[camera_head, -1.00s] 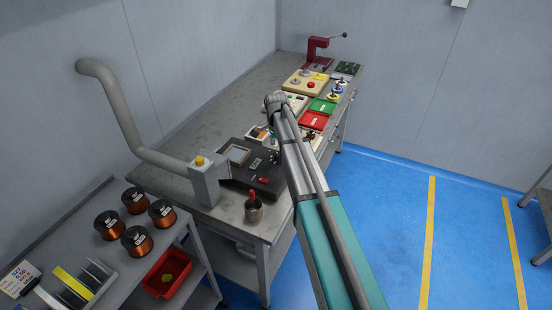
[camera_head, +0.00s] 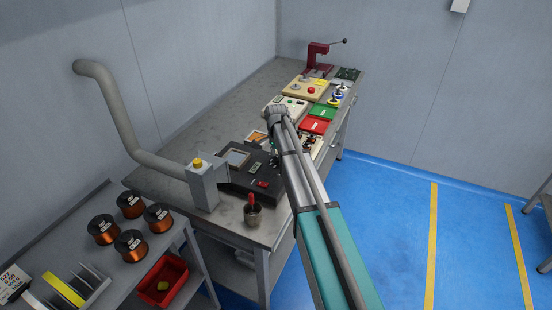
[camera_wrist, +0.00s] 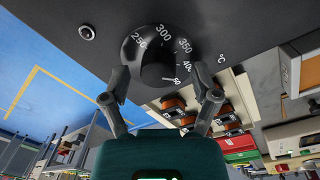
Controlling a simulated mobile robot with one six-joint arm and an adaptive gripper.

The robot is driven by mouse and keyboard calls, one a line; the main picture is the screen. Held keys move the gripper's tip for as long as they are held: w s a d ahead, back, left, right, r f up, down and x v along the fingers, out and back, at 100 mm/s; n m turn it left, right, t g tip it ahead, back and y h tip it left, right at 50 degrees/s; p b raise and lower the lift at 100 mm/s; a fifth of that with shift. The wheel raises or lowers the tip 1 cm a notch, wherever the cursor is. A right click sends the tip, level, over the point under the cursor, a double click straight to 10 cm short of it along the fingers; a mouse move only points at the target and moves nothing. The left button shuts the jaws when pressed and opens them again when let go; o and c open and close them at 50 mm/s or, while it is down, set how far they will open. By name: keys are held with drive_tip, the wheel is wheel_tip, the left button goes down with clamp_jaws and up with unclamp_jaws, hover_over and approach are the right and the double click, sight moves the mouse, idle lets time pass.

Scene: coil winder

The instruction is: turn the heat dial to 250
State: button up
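The heat dial (camera_wrist: 152,45) is a round black knob with white numbers from 250 upward, beside a °C mark, in the wrist view. Its lower numbers toward 450 are partly hidden. My gripper (camera_wrist: 161,74) is open, with one dark finger on each side of the dial's knob; I see no clear contact. The dial is on the dark face of a black control box (camera_head: 239,182), which stands on the bench in the head view. My arm hides the dial and most of the gripper there.
A grey extraction duct (camera_head: 115,115) rises left of the box. A metal cup with a red-handled tool (camera_head: 253,215) stands near the bench's front edge. Red and green trays (camera_head: 314,126) lie beyond my arm. Copper spools (camera_head: 131,245) sit on the lower-left shelf.

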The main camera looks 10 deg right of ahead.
clamp_jaws()
drive_tip(key=shift+a, duration=0.15)
